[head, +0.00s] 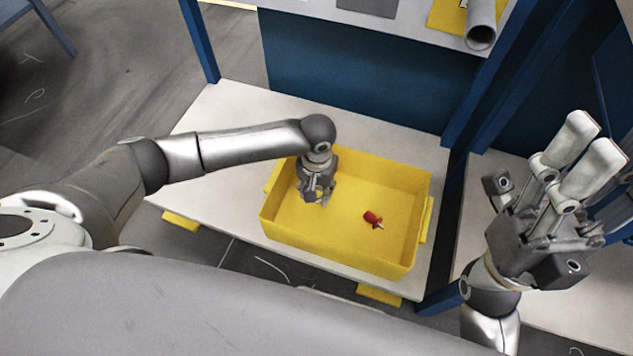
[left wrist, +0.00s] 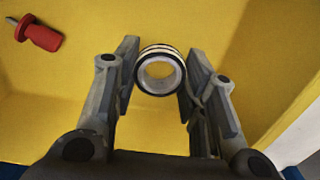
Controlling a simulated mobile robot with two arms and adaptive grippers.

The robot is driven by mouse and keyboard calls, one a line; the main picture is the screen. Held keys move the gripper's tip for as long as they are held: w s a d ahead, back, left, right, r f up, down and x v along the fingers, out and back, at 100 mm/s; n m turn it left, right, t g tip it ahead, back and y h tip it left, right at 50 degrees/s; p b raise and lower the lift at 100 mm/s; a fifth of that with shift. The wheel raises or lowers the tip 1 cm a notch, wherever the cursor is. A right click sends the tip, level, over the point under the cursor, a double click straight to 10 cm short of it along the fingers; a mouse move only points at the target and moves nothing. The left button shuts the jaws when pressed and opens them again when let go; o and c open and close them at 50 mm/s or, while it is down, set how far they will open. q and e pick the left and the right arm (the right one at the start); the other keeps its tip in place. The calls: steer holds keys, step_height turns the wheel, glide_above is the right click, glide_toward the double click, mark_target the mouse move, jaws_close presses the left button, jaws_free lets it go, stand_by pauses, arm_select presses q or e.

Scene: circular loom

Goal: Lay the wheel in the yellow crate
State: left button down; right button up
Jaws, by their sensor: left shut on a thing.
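The yellow crate (head: 415,205) stands on the white table and is open at the top. My left gripper (head: 320,198) is inside its outline, over the left part, pointing down. In the left wrist view my left gripper (left wrist: 158,78) is shut on the wheel (left wrist: 160,53), a small ring with dark and pale bands and a hole through it. The yellow crate floor (left wrist: 130,20) shows behind it. I cannot tell whether the wheel touches the floor. In the head view the wheel cannot be made out. My right gripper (head: 594,135) is raised at the right, away from the crate, with no object visible in it.
A red-handled object (head: 372,217) lies in the crate, right of my left gripper; it also shows in the left wrist view (left wrist: 40,33). The crate walls surround my left gripper. Blue posts (head: 470,120) and a shelf with a grey tube (head: 481,25) stand behind.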

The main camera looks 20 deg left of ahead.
mark_target(316, 207)
arm_select(q)
steer(key=shift+f+b, duration=0.7)
steer(key=shift+f, duration=2.15)
steer(key=shift+f, duration=0.45)
steer(key=c, duration=0.8)
jaws_free()
step_height(316, 207, up, 12)
